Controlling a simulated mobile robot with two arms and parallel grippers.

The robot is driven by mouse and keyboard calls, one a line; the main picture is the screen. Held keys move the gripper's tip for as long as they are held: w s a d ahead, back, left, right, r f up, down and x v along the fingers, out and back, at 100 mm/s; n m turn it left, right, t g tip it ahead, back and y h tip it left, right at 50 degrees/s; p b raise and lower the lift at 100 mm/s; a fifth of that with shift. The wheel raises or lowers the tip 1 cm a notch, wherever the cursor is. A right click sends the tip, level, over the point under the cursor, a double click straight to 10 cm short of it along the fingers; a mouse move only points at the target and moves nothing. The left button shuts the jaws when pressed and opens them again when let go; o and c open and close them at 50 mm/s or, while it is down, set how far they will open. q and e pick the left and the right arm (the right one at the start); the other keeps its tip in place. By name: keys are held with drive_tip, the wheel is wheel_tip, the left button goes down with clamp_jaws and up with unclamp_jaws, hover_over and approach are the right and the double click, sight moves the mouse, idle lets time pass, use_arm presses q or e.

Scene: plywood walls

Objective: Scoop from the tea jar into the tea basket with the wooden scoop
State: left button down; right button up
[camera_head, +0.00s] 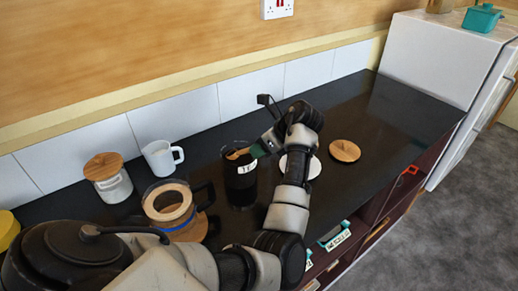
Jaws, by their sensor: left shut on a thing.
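My left gripper (264,146) reaches over the counter and is shut on the wooden scoop (237,154). The scoop's light brown end is at the mouth of a dark jar (240,183) with a white label, which looks like the tea jar. I cannot tell whether the scoop is inside the mouth or just above it, or whether it holds tea. A glass pot (150,209) with a light wooden-coloured ring and a handle stands to the left of the jar. The tea basket may be in this pot; I cannot make it out clearly. My right gripper is not in view.
A round wooden lid (345,151) lies right of my forearm. A white round piece (313,168) lies partly behind the arm. A white mug (160,158) and a wooden-lidded canister (113,187) stand by the wall. The black counter (400,110) is clear at right.

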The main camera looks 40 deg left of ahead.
use_arm(q)
drive_tip(key=shift+d+r+y+p, duration=0.2)
drive_tip(key=shift+r+p, duration=0.5)
drive_tip(key=shift+p, duration=0.3)
drive_tip(key=shift+d+r+y+p, duration=0.1)
drive_tip(key=shift+r+y+p, duration=0.1)
drive_tip(key=shift+r+p, duration=0.6)
drive_tip(key=y+p, duration=0.1)
drive_tip(key=d+g+y+p, duration=0.1)
drive_tip(key=p, duration=0.1)
drive_tip(key=shift+w+d+f+y, duration=0.15)
drive_tip(key=shift+w+d+y, duration=0.1)
drive_tip(key=shift+y, duration=0.15)
drive_tip(key=shift+w+d+r+g+y+p, duration=0.15)
drive_tip(key=shift+d+r+y+p, duration=0.25)
drive_tip(key=shift+r+y+p, duration=0.3)
drive_tip(key=shift+d+r+g+y+p, duration=0.2)
drive_tip(key=shift+d+r+y+p, duration=0.2)
drive_tip(key=shift+p, duration=0.45)
drive_tip(key=shift+w+d+r+g+y+p, duration=0.15)
drive_tip(key=shift+d+r+y+p, duration=0.35)
drive_tip(key=shift+r+p, duration=0.25)
drive_tip(key=shift+a+f, duration=0.1)
drive_tip(key=shift+f, duration=0.05)
